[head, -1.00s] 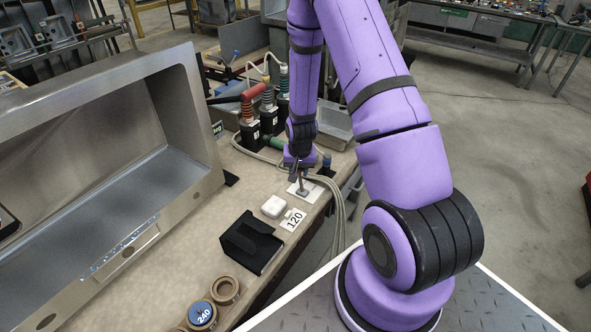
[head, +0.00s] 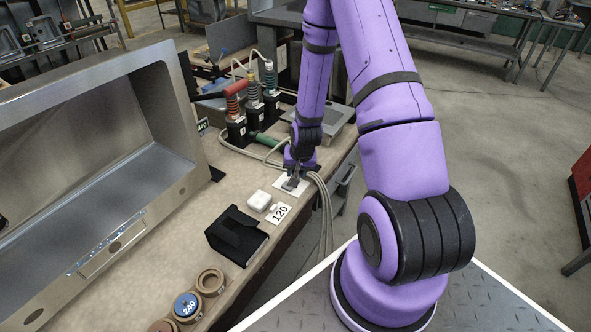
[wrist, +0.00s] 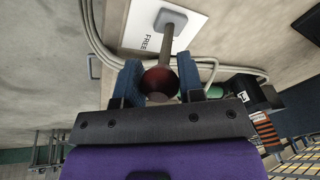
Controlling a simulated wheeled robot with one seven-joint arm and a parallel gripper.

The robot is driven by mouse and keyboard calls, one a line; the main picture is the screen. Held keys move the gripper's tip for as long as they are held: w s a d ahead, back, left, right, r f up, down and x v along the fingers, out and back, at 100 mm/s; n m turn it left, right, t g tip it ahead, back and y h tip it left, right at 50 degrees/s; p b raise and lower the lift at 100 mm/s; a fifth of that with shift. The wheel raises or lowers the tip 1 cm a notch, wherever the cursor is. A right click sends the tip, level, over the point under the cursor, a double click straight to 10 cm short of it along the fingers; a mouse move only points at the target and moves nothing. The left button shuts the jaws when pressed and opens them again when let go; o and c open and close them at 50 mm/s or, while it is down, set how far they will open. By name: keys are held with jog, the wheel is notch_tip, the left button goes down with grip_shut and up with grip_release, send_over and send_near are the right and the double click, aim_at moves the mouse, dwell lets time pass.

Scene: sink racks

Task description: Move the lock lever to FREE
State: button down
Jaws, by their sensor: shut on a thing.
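The lock lever has a grey shaft (wrist: 167,46) and a round dark red knob (wrist: 159,84). In the wrist view the shaft runs from a grey pivot block (wrist: 171,20) on a white plate (wrist: 135,22) to the knob. The printed word FREE (wrist: 147,42) is on the plate, left of the shaft. My gripper (wrist: 160,78) is shut on the knob, with one blue finger on each side. In the head view my gripper (head: 293,181) is low over the white plate (head: 280,187) near the bench's right edge, and hides most of the lever.
Pale hoses (head: 325,215) hang over the bench edge beside the plate. Connectors with a red handle (head: 236,105) stand behind. A white box (head: 259,201), a 120 tag (head: 280,213) and a black holder (head: 236,235) lie nearer. A steel sink (head: 150,180) is at left.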

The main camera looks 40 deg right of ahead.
jog(key=shift+s+d+f, duration=0.15)
jog(key=shift+s+f, duration=0.05)
jog(key=shift+s, duration=0.3)
jog(key=c, duration=0.8)
grip_release()
jog(key=shift+o, duration=0.2)
jog(key=v, duration=1)
jog(key=shift+r, duration=0.35)
jog(key=shift+d, duration=0.1)
